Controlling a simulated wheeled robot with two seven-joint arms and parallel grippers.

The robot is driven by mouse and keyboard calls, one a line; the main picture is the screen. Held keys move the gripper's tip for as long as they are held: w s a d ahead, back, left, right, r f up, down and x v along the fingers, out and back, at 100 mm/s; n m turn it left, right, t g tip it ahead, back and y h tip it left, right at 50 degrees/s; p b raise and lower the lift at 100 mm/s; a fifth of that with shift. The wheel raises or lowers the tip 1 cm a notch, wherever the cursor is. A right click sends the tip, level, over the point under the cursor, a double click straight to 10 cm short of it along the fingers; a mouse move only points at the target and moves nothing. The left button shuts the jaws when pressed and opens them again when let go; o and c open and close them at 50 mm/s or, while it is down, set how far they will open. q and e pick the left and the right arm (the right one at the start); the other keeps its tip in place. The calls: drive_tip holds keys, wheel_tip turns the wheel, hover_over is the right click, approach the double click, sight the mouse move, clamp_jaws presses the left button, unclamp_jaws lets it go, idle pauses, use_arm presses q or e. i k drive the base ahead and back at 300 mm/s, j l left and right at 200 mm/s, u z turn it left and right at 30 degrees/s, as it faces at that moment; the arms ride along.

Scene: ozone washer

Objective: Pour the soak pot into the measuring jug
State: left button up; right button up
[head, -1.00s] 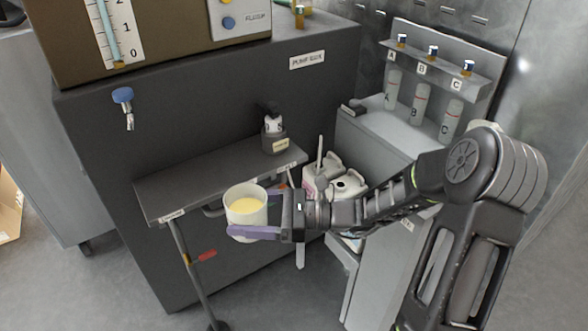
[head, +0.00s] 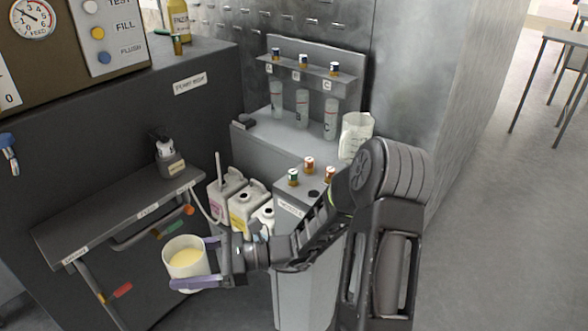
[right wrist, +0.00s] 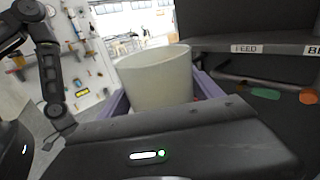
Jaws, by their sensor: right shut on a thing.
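The soak pot (head: 184,257) is a white cup with pale yellow liquid in it, upright in the head view. My right gripper (head: 190,263) is shut on it, with purple fingers on either side, holding it in the air in front of the shelf. The pot also shows close up in the right wrist view (right wrist: 156,80), slightly tilted in the picture. A clear jug (head: 355,135), which looks like the measuring jug, stands on the grey bench at the right, partly behind my right arm. My left gripper is not in the head view.
The narrow shelf (head: 120,215) holds a small dark-capped bottle (head: 170,158). Several white jugs (head: 248,200) stand beside the grey cabinet. Tubes A, B and C (head: 303,108) hang in a rack behind the bench. Small capped vials (head: 309,166) sit on the cabinet top.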

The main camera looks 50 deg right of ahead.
sight(352, 142)
drive_tip(key=z, duration=2.6)
drive_tip(key=i+j, duration=0.1)
drive_tip(key=j, duration=0.65)
drive_tip(key=i+j, duration=0.1)
drive_tip(key=j, duration=0.65)
